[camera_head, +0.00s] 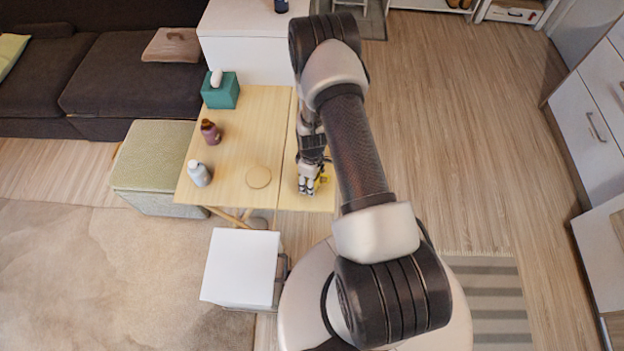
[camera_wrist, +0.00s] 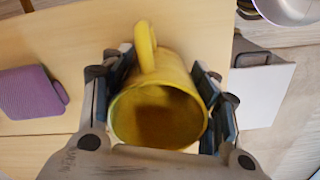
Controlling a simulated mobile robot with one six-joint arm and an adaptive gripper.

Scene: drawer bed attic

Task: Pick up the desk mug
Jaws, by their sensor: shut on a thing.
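The desk mug (camera_wrist: 160,112) is yellow, with its handle (camera_wrist: 145,45) at the top in the wrist view. Its open mouth faces the camera, and the inside looks empty. My gripper (camera_wrist: 163,90) has its fingers on both sides of the mug body, shut on it. In the head view my gripper (camera_head: 308,188) is at the right part of the wooden table, and only a small bit of the yellow mug (camera_head: 323,180) shows beside the fingers. I cannot tell whether the mug touches the table.
A white box-like stand (camera_head: 240,266) is in front. A green-grey ottoman (camera_head: 150,160) is at the left.

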